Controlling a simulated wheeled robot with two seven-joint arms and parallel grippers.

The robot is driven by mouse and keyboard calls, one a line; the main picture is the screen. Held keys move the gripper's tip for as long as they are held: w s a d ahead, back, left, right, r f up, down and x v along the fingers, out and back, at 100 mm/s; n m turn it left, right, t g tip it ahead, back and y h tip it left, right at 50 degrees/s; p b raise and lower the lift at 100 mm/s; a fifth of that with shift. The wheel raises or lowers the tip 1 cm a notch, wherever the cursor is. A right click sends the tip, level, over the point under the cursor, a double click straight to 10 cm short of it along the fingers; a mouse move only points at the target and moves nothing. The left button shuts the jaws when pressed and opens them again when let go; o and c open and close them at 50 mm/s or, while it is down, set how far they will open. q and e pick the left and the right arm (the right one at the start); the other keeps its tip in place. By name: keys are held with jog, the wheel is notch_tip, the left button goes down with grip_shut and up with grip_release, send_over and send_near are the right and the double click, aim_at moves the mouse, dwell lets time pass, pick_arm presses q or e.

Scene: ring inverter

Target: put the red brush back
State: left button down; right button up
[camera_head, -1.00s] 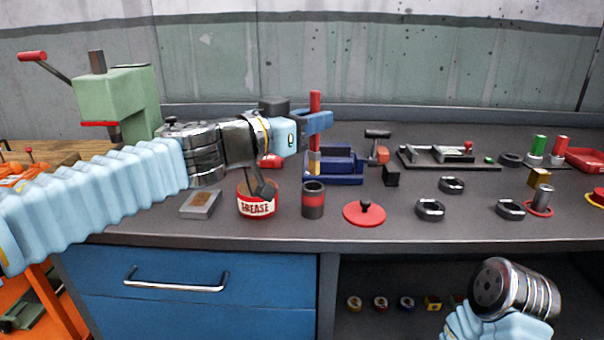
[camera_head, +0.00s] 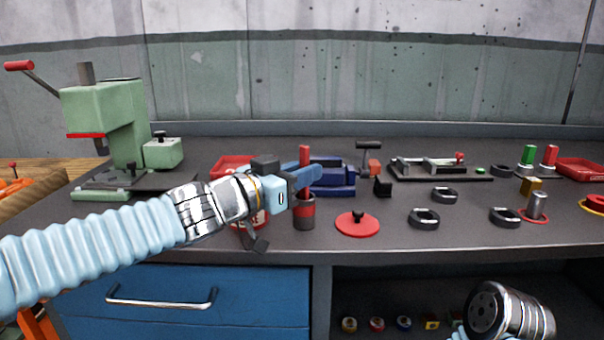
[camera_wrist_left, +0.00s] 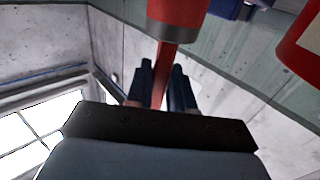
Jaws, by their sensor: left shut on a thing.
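The red brush (camera_head: 304,157) stands upright in my left gripper (camera_head: 305,178), which is shut on its handle. In the left wrist view, the red handle (camera_wrist_left: 163,75) runs between the two dark fingers of my left gripper (camera_wrist_left: 168,85). The brush's lower end is hidden; it appears to be inside the dark cup with a red band (camera_head: 304,212), directly below the gripper. The cup's rim shows around the handle in the left wrist view (camera_wrist_left: 178,25). Whether the brush touches the cup's bottom cannot be told. My right gripper is not in view.
A red grease can (camera_head: 262,219) is partly hidden behind my left gripper. A red lid with a black knob (camera_head: 357,225) lies right of the cup. A blue vise (camera_head: 335,180) stands behind. Several dark rings and a green press (camera_head: 105,115) share the bench.

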pick_arm(q)
jog(key=c, duration=1)
grip_release()
jog(key=shift+r, duration=0.15)
jog(key=p+v, duration=0.3)
jog(key=v, duration=0.9)
